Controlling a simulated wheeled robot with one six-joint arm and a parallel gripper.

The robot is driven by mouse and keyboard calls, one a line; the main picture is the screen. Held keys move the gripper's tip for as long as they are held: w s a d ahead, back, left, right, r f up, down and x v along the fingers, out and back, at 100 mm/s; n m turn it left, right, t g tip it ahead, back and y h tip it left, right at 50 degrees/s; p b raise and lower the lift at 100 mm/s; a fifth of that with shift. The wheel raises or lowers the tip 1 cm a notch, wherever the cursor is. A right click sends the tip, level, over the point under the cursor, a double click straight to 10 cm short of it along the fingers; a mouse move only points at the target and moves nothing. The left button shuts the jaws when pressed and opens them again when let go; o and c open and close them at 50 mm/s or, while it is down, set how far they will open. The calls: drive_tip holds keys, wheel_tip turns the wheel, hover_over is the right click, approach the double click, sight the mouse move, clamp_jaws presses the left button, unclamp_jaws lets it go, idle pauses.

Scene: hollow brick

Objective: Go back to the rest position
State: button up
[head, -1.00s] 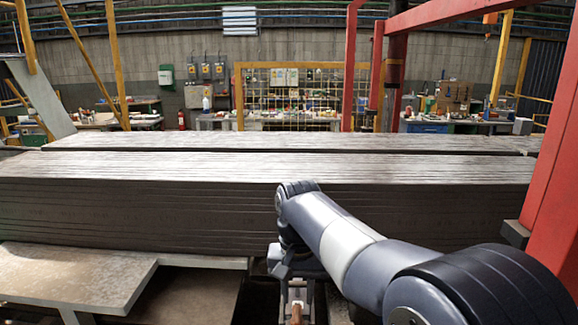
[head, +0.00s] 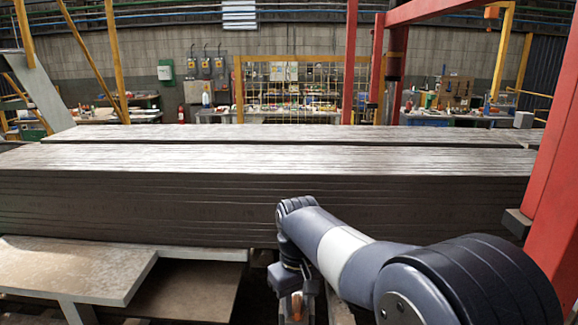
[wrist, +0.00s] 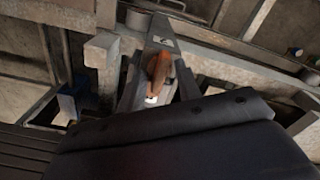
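An orange-brown piece (wrist: 158,72), which looks like the hollow brick, shows between the fingers of my gripper (wrist: 157,88) in the wrist view. The fingers stand apart on either side of it. I cannot tell whether they press on it or leave a gap. A grey surface (wrist: 160,36) lies behind the piece. In the head view, the orange piece (head: 296,305) shows low in the middle, under my wrist, at the bottom edge. My gripper points down there, in front of the stack of long grey slabs (head: 200,205), and its fingertips are not clear.
A grey platform (head: 70,268) stands at the left, in front of the slab stack. A red post (head: 545,165) rises close at the right. Grey beams and a ledge (wrist: 103,50) surround my gripper below. Workbenches (head: 445,118) stand far behind the slabs.

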drive_tip(key=shift+n+b, duration=0.45)
drive_tip(key=shift+n, duration=1.05)
